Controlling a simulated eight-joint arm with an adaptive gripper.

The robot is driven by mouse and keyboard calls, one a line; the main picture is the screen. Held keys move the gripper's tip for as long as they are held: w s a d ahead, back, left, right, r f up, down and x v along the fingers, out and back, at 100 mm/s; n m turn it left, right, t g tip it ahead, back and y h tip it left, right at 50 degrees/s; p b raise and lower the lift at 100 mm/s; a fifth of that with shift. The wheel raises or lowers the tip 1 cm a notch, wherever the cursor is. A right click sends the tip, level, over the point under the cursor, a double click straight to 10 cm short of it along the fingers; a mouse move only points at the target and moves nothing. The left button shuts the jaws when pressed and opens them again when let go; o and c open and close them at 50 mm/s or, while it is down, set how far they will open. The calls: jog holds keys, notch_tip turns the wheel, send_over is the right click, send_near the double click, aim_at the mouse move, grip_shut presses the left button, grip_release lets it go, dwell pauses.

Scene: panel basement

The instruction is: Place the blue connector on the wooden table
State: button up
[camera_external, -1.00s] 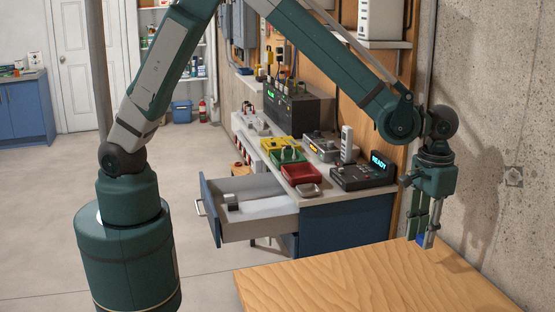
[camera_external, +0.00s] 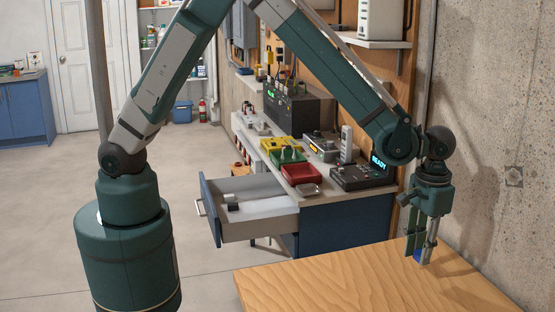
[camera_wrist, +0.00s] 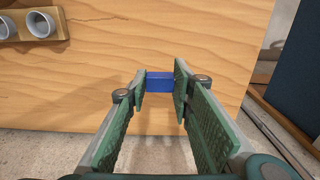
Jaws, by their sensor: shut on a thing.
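The blue connector (camera_wrist: 159,81) is a small blue block, seen between my fingertips in the wrist view. My gripper (camera_wrist: 160,88) is shut on it, one finger pad on each side. In the external view my gripper (camera_external: 420,254) points down at the back right of the wooden table (camera_external: 340,281), and a bit of the blue connector (camera_external: 418,256) shows between the fingers. It is low, close to the tabletop. I cannot tell whether it touches the wood.
A concrete wall (camera_external: 490,150) rises close to the right of the gripper. A workbench with an open drawer (camera_external: 262,224) stands behind the table. In the wrist view a wooden holder (camera_wrist: 62,24) with grey cups is at the upper left. The visible tabletop is otherwise clear.

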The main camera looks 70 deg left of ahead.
aim_at(418, 261)
jog(key=shift+f, duration=0.65)
jog(key=shift+f, duration=1.9)
jog(key=shift+f, duration=0.1)
jog(key=o, duration=0.7)
jog(key=shift+c, duration=0.2)
jog(key=shift+o, duration=0.3)
notch_tip(418, 261, up, 12)
jog(key=shift+r, duration=0.15)
